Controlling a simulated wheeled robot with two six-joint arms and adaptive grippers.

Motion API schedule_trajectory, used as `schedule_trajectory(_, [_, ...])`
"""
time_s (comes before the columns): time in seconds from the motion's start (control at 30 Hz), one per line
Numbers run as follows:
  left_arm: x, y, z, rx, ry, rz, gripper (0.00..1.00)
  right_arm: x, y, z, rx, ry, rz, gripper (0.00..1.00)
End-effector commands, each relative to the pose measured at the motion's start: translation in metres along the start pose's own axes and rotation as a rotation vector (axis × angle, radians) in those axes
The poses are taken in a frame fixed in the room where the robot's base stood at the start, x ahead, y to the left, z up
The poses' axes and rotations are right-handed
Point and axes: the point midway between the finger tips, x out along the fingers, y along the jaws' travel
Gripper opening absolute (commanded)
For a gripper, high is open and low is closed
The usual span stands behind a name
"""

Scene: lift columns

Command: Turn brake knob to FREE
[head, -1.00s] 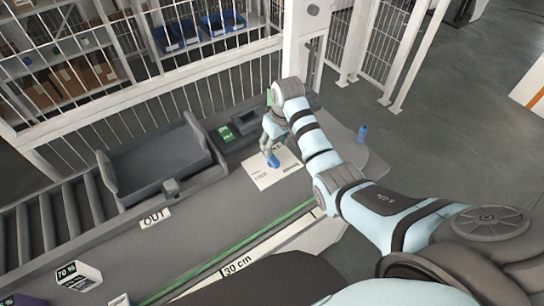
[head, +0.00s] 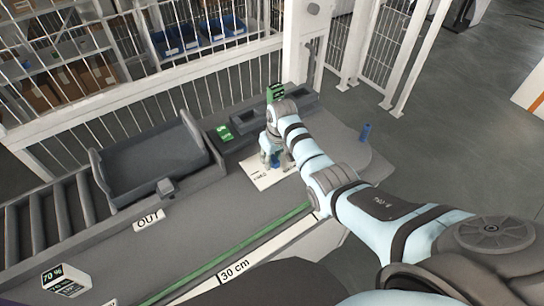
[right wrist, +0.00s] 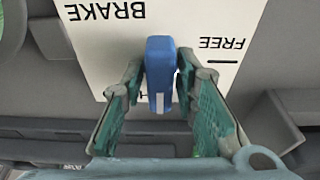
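The brake knob is a blue bar handle (right wrist: 160,75) on a white plate (right wrist: 95,40), which carries the upside-down words BRAKE and FREE in the right wrist view. A white line on the knob points down in that view, towards a label mostly hidden by the knob and a finger. The FREE mark lies to the right. My right gripper (right wrist: 158,82) is open, one finger on each side of the knob, with narrow gaps showing. In the head view my right gripper (head: 272,157) points down over the plate (head: 258,178). My left gripper is not in view.
A grey tray (head: 155,165) and a green-labelled box (head: 224,132) stand left of the plate. A green sign (head: 275,93) stands behind my wrist. A blue cylinder (head: 365,132) stands at the right end of the counter. A white fence post (head: 298,50) rises behind.

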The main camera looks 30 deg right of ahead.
Motion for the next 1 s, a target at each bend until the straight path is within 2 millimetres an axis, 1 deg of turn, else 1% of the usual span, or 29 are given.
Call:
schedule_trajectory(0.47, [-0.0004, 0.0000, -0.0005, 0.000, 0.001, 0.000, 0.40, -0.0003, 0.0003, -0.0001, -0.007, 0.000, -0.001, 0.12])
schedule_trajectory(0.57, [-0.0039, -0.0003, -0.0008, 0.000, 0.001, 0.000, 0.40, -0.0016, 0.0011, -0.0002, -0.141, -0.001, -0.028, 0.12])
schedule_trajectory(0.6, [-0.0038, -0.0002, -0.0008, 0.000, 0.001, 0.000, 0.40, -0.0013, 0.0014, -0.0002, -0.240, -0.001, -0.049, 0.12])
schedule_trajectory(0.7, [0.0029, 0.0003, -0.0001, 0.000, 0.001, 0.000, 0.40, 0.0012, 0.0005, -0.0001, -0.467, 0.000, -0.096, 0.12])
schedule_trajectory(0.8, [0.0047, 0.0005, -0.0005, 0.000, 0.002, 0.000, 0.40, 0.0007, 0.0002, -0.0004, -0.546, 0.002, -0.110, 0.12])
schedule_trajectory(1.0, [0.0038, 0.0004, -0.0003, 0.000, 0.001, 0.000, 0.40, 0.0000, 0.0001, 0.0000, -0.552, 0.000, -0.112, 0.12])
